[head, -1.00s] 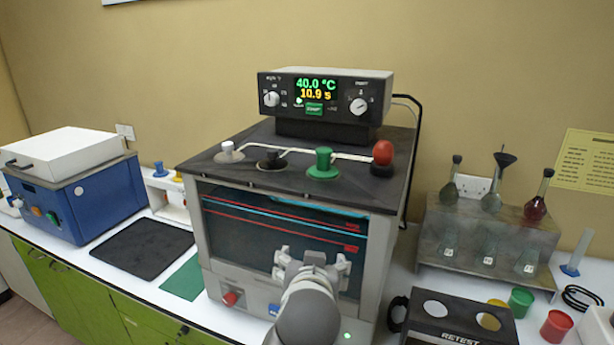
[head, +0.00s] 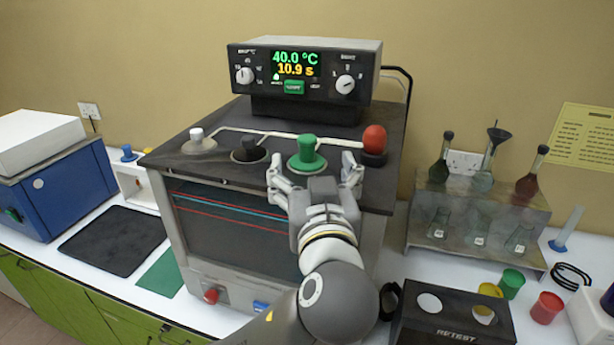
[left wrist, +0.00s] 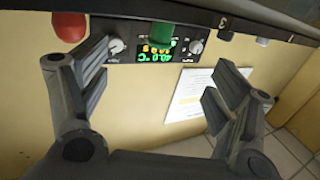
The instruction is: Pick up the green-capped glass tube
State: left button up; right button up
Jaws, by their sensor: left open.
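The green cap (head: 307,153) of the glass tube stands upright on the dark top of the bath, between a black cap and a red cap. The glass below the cap is hidden inside the bath. My left gripper (head: 314,170) is open and empty at the bath's front edge, just in front of the green cap. In the left wrist view the green cap (left wrist: 160,33) shows beyond and between the open fingers (left wrist: 163,72), apart from them. My right gripper is not in view.
A red cap (head: 374,140) stands close right of the green one, a black cap (head: 249,149) and a white cap (head: 198,140) to its left. The control box (head: 304,72) rises behind. A flask rack (head: 475,215) and a black RETEST box (head: 455,330) are at the right.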

aim_at(308, 153)
pick_arm(q)
jog(key=shift+w+a+f+p, duration=0.1)
jog(key=shift+w+f+p, duration=0.25)
jog(key=shift+w+f, duration=0.45)
jog(key=shift+w+a+r+p, duration=0.15)
jog(key=shift+w+p, duration=0.45)
jog(key=shift+w, duration=0.55)
jog(key=w+p, duration=0.1)
jog(key=w, duration=0.2)
jog(key=shift+w+a+p, duration=0.15)
jog(key=shift+w+p, duration=0.2)
jog(key=shift+p, duration=0.05)
jog(key=shift+w+f, duration=0.25)
jog(key=shift+w, duration=0.25)
jog(key=shift+s, duration=0.15)
jog(key=shift+r, duration=0.1)
jog(key=shift+c, duration=1)
jog(key=c, duration=1.2)
jog(key=shift+c, duration=0.6)
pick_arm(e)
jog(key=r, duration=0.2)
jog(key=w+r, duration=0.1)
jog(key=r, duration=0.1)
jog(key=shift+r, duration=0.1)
